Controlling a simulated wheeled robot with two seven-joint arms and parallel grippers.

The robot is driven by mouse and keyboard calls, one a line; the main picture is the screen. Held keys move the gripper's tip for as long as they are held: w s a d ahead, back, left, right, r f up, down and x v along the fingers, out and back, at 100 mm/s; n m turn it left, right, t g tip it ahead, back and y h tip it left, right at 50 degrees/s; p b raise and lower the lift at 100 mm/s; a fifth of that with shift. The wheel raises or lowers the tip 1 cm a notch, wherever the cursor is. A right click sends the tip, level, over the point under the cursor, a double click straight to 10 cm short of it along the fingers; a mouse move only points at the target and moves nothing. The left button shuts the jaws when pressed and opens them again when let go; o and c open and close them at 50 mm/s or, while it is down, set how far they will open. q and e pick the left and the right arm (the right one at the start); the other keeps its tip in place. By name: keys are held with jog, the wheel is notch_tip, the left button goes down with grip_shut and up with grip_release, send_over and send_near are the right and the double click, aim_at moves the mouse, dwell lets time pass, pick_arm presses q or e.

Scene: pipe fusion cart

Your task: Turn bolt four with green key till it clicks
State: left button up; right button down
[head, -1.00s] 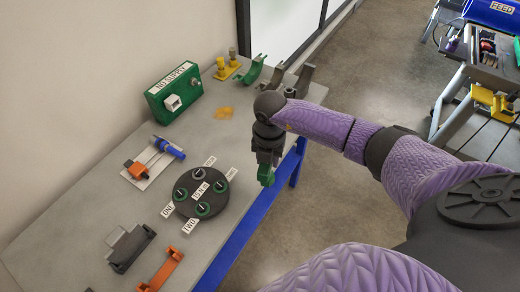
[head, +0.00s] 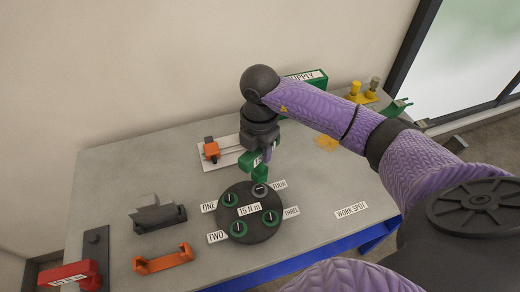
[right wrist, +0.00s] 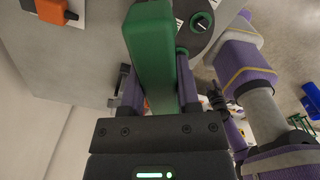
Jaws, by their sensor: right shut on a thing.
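The dark round plate (head: 250,238) marked 15 N m lies on the bench with several bolts, labelled ONE to FOUR. My right gripper (head: 262,152) is shut on the green key (head: 250,163), which points down just over bolt four. I cannot tell whether it touches the bolt. In the right wrist view the key (right wrist: 152,55) lies between the fingers. My left gripper is not visible.
An orange clamp tool (head: 211,149) on a white plate is behind the disc. A grey holder (head: 160,215), an orange bracket (head: 162,259) and a red box (head: 70,276) lie left. The WORK SPOT label (head: 351,209) has bare bench around it.

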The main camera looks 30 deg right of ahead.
aim_at(260, 171)
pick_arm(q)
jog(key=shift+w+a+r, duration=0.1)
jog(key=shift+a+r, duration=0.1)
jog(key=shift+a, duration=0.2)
pick_arm(e)
jog(key=shift+r, duration=0.1)
jog(key=shift+f+b, duration=1.05)
jog(key=shift+f, duration=0.7)
jog(key=shift+f+b, duration=0.6)
jog(key=shift+f, duration=0.25)
jog(key=shift+f+b, duration=0.5)
jog(key=shift+f, duration=0.3)
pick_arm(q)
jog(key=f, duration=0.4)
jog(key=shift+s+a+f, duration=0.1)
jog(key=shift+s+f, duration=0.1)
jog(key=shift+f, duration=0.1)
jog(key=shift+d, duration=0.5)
pick_arm(e)
jog(key=shift+f, duration=0.2)
